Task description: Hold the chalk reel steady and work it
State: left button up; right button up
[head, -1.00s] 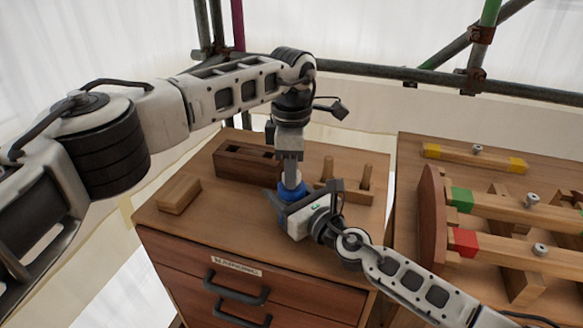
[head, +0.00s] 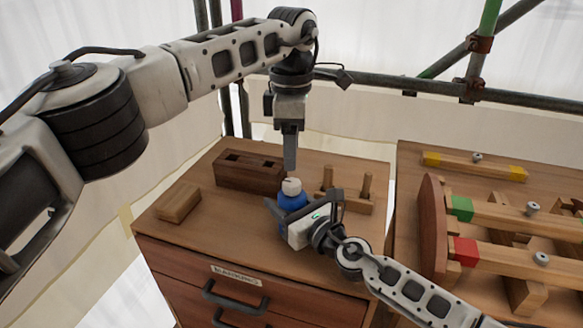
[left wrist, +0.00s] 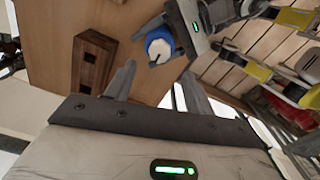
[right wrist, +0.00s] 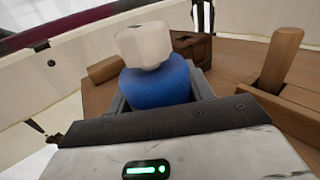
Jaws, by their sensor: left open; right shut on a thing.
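The chalk reel (head: 291,202) is a blue body with a white knob (head: 291,186) on top, standing upright on the wooden cabinet top. It also shows in the left wrist view (left wrist: 161,44) and the right wrist view (right wrist: 156,86). My right gripper (head: 288,214) is shut on the blue body from the front right; its fingers sit either side of it in the right wrist view. My left gripper (head: 290,160) points down above the white knob, open and empty, apart from it. Its fingers (left wrist: 150,88) show spread in the left wrist view.
A dark wooden block with holes (head: 249,171) stands behind left. A pale wooden block (head: 178,202) lies at the left. A rack with upright pegs (head: 345,197) stands right of the reel. A second bench (head: 410,260) with coloured beams is at the right.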

pick_arm(q)
notch_tip(320, 180, up, 5)
jog(key=shift+f, duration=0.1)
dwell(0.3)
pick_arm(e)
jog(key=o, duration=1.1)
jog(key=shift+d, duration=0.1)
